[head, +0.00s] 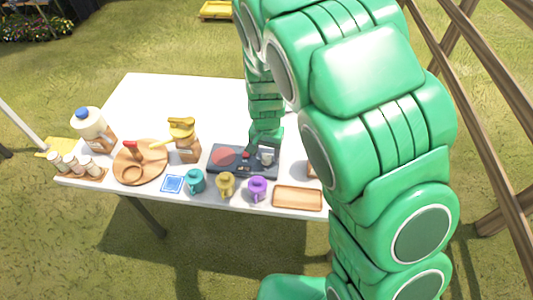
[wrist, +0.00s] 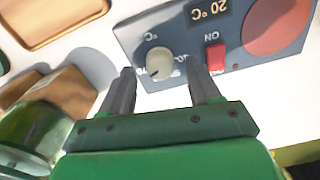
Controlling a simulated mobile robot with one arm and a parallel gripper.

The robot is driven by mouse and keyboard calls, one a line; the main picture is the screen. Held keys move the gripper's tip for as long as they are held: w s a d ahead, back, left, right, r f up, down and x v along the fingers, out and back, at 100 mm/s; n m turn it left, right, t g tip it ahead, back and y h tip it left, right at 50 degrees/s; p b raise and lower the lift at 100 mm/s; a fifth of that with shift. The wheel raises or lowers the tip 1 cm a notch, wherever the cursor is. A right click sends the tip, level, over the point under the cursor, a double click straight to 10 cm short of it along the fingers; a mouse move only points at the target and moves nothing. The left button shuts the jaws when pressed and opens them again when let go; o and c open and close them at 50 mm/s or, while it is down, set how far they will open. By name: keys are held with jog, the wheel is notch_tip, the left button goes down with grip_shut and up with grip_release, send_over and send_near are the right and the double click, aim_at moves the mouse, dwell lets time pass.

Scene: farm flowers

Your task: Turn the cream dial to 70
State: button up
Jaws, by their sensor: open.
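The cream dial (wrist: 159,64) is a round knob with a dark pointer mark, set on the dark control panel (wrist: 228,15) of a hot plate. Numbers around the dial are partly hidden and upside down. The panel's display (wrist: 209,10) reads 20 °C. A red switch (wrist: 215,57) marked ON sits beside the dial. My gripper (wrist: 165,84) is open and empty, its two dark fingers just short of the dial and spread to either side of it. In the head view the hot plate (head: 215,162) lies under my gripper, and the dial is not clear there.
A red heating disc (wrist: 275,25) is on the same panel. A wooden tray (head: 297,197) lies to the right. Teal (head: 195,181), yellow (head: 225,185) and purple (head: 257,188) mugs stand along the front edge of the white table (head: 150,95). The table's back left is clear.

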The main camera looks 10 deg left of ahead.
aim_at(267, 156)
notch_tip(267, 156, up, 6)
jog(key=shift+f, duration=0.1)
jog(key=shift+r, duration=0.2)
dwell(0.5)
jog(key=shift+s+d+r, duration=0.1)
jog(key=shift+d+r, duration=0.1)
jog(key=shift+d, duration=0.05)
jog(key=s+d+r+g, duration=0.1)
jog(key=s+d+r, duration=1.1)
jog(key=d, duration=0.1)
jog(key=s+d+r+n, duration=0.1)
jog(key=s+d, duration=0.3)
jog(key=s, duration=0.4)
jog(key=s+d+r, duration=0.4)
jog(key=s+d, duration=0.1)
jog(key=s, duration=0.3)
jog(key=shift+s+n+g, duration=0.4)
jog(key=shift+c, duration=0.4)
